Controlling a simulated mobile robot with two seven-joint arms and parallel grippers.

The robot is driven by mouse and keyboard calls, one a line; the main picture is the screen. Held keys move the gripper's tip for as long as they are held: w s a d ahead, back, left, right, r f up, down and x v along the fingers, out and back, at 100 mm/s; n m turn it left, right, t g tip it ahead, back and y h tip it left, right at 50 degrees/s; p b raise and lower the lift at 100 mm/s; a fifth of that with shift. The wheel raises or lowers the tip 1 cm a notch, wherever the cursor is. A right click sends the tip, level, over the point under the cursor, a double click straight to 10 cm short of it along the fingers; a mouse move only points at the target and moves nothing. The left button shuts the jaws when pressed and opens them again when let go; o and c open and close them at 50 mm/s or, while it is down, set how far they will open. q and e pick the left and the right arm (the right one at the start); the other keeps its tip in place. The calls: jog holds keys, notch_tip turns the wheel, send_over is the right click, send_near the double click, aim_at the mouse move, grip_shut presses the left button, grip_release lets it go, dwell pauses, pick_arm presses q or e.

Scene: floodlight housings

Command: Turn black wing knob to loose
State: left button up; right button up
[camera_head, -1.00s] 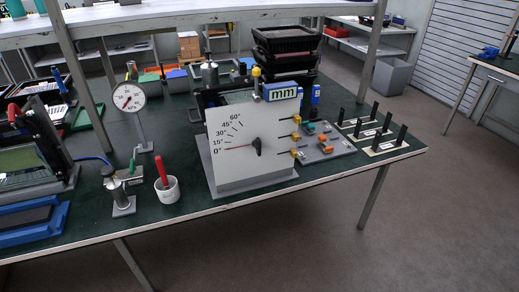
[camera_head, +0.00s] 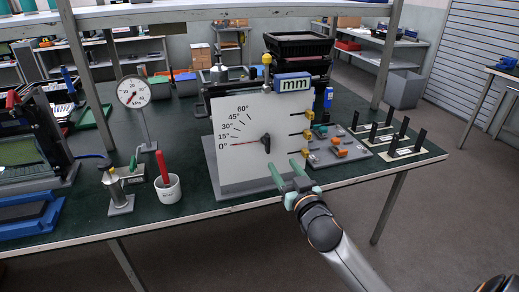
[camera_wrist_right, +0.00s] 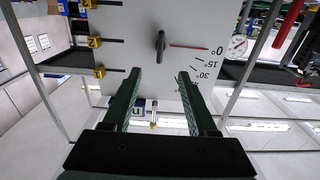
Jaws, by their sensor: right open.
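The black wing knob (camera_head: 265,139) sits on the upright light-grey panel (camera_head: 236,174), at the pivot of a red pointer (camera_head: 245,143) that lies at the 0° mark of the printed angle scale. My right gripper (camera_head: 284,171) is in front of the panel's lower right part, below the knob, open and empty. In the right wrist view, which shows the panel upside down, the wing knob (camera_wrist_right: 161,46) stands ahead between the two open green fingers (camera_wrist_right: 160,82), apart from both. The knob's wing lies upright in that view. My left gripper is not in view.
Yellow numbered clamps (camera_head: 308,133) line the panel's right edge. A grey board (camera_head: 337,150) with coloured parts and black posts (camera_head: 404,127) stand to the right. A white cup (camera_head: 168,189) and a dial gauge (camera_head: 134,92) stand left of the panel.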

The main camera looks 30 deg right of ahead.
aim_at(269, 144)
jog(key=x, duration=1.1)
jog(key=shift+w, duration=0.3)
grip_shut()
